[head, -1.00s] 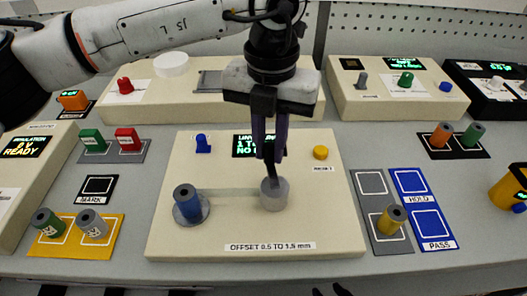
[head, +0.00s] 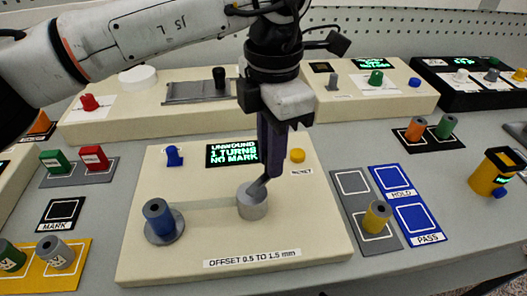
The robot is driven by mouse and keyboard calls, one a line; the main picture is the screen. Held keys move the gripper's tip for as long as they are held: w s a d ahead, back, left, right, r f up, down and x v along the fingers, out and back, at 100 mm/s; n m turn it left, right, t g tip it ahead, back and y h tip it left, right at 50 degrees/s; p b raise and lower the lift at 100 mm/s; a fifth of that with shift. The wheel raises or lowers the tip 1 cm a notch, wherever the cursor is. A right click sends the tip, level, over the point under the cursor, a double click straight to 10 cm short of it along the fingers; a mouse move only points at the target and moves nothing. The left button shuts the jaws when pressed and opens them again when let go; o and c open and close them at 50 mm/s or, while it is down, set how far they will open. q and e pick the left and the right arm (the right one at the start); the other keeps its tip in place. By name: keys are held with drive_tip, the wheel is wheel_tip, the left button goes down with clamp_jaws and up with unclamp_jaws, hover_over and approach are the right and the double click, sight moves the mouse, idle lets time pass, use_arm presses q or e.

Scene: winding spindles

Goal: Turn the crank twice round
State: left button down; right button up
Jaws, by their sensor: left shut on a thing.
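The winder is a cream box (head: 190,255) with a blue spindle (head: 158,214) on a grey disc at its left and a grey round hub (head: 253,205) at its middle right. A dark crank arm (head: 258,187) slants up from the hub. My left gripper (head: 268,172) points down above the hub, shut on the crank; its fingers hide the crank's upper end. The display (head: 231,153) reads "UNWOUND 1 TURNS NO MARK". My right gripper is not in view.
A blue switch (head: 174,156) and a yellow reset button (head: 297,156) sit on the box's back part. Right of it are a grey tray (head: 355,207) with a yellow spool and the blue HOLD/PASS pads (head: 405,205). A black MARK pad (head: 61,212) lies left.

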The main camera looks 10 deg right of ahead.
use_arm(q)
drive_tip(key=m, duration=0.1)
drive_tip(key=s+d+m, duration=0.1)
drive_tip(key=m, duration=0.2)
drive_tip(key=s+m, duration=0.1)
drive_tip(key=m+b, duration=0.1)
drive_tip(key=shift+s+d+m, duration=0.25)
drive_tip(key=shift+m, duration=0.05)
drive_tip(key=m, duration=0.1)
drive_tip(key=s+m, duration=0.1)
drive_tip(key=m, duration=0.1)
drive_tip(key=shift+s+r+b, duration=0.1)
drive_tip(key=shift+s+b, duration=0.15)
drive_tip(key=shift+b, duration=0.1)
drive_tip(key=shift+s+a+m+b, duration=0.15)
drive_tip(key=shift+s+m, duration=0.25)
drive_tip(key=shift+m, duration=0.6)
drive_tip(key=shift+s+a+m+b, duration=0.1)
drive_tip(key=shift+s+m+b, duration=0.2)
drive_tip(key=shift+m, duration=0.7)
drive_tip(key=c, duration=1.6)
unclamp_jaws()
drive_tip(key=shift+s, duration=0.1)
drive_tip(key=shift+c, duration=0.2)
wheel_tip(320, 180, up, 10)
drive_tip(key=shift+r+p, duration=0.15)
drive_tip(key=shift+p, duration=0.2)
